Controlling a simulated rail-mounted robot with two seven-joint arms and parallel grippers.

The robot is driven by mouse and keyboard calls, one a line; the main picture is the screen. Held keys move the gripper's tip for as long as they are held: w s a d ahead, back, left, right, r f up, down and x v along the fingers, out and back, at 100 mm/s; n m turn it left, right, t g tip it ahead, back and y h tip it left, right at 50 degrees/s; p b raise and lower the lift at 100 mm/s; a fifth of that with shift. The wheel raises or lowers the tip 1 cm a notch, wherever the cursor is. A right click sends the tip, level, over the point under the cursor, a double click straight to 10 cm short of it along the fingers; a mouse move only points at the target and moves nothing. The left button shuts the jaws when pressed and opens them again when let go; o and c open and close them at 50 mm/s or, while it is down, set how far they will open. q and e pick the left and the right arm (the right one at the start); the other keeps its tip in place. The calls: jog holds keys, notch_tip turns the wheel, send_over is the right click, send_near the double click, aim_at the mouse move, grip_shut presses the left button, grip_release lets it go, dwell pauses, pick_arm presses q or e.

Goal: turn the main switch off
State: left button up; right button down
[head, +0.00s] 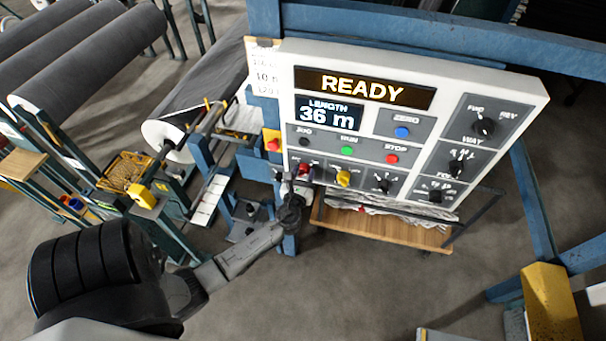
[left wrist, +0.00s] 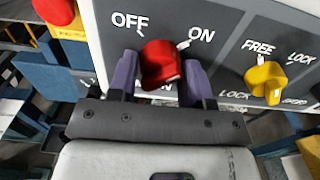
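The main switch is a red knob (left wrist: 161,64) between the OFF and ON labels on the control panel. In the head view it sits at the panel's lower left, partly hidden by my gripper. My left gripper (head: 293,190) reaches up to it from below. In the left wrist view its two purple fingers (left wrist: 161,78) stand on either side of the red knob and appear to touch it. A white mark shows beside the knob toward ON; the knob's exact angle is hard to tell. My right gripper is in neither view.
The white-framed panel (head: 541,92) reads READY and 36 m. A yellow FREE/LOCK knob (left wrist: 266,80) is close right of the switch. A red button on yellow (head: 272,143) sits at the left. Blue frame posts and large grey rolls (head: 95,65) surround the area.

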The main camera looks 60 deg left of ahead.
pick_arm(q)
jog(key=c, duration=0.5)
jog(key=shift+n, duration=0.3)
jog(key=n+b, duration=0.2)
jog(key=n, duration=0.1)
jog(key=shift+f, duration=0.15)
jog(key=n+b, duration=0.2)
jog(key=n, duration=0.2)
jog(key=shift+n+b, duration=0.3)
jog(key=n+b, duration=0.2)
jog(key=n, duration=0.4)
jog(key=n+b, duration=0.1)
jog(key=n, duration=0.2)
jog(key=shift+w+r, duration=0.1)
jog(key=shift+r, duration=0.15)
jog(key=shift+n, duration=0.5)
